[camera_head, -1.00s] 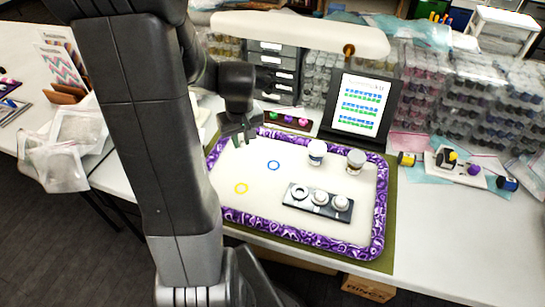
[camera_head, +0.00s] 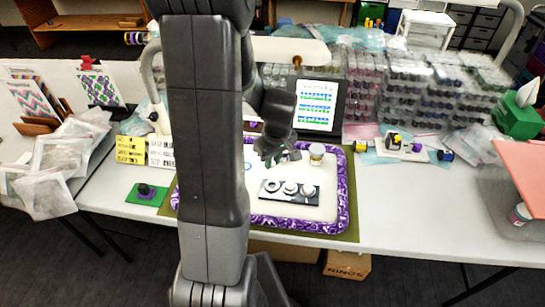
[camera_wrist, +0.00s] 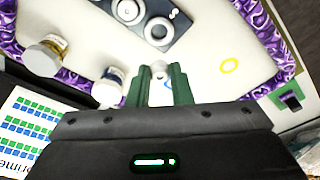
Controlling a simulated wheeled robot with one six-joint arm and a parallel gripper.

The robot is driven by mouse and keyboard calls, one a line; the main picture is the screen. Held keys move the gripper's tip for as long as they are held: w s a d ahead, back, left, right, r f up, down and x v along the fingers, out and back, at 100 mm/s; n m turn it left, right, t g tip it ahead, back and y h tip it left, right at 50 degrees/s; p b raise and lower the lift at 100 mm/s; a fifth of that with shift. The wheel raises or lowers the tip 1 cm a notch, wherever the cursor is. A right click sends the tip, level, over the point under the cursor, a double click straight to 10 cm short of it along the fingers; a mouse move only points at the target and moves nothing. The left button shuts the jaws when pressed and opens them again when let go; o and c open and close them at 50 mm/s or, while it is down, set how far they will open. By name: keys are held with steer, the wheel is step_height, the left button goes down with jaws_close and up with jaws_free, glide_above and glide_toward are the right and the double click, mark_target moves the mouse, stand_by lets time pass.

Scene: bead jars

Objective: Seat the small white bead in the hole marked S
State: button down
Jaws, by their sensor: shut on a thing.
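My gripper (camera_head: 277,156) is over the tray, left of a jar (camera_head: 317,152). In the wrist view its green fingers (camera_wrist: 162,92) are shut on a small white thing (camera_wrist: 159,98), which looks like the small white bead; the fingers and jaw body hide most of it. The dark board (camera_head: 262,194) lies on the tray, in front of the gripper, with a row of white round fittings. In the wrist view the board (camera_wrist: 178,36) is at the top, beyond the fingertips.
The tray has a raised purple patterned rim (camera_head: 345,205). A screen (camera_head: 316,106) stands behind.

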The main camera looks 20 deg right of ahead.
steer(key=shift+f, duration=0.7)
steer(key=shift+b, duration=0.4)
steer(key=shift+f+b, duration=0.15)
steer(key=shift+b, duration=0.35)
steer(key=shift+w+f+b, duration=0.1)
steer(key=shift+b, duration=0.95)
steer(key=shift+r+b, duration=0.2)
steer(key=shift+b, duration=0.3)
steer(key=shift+f, duration=0.1)
steer(key=shift+f+b, duration=2.35)
steer(key=shift+f, duration=0.7)
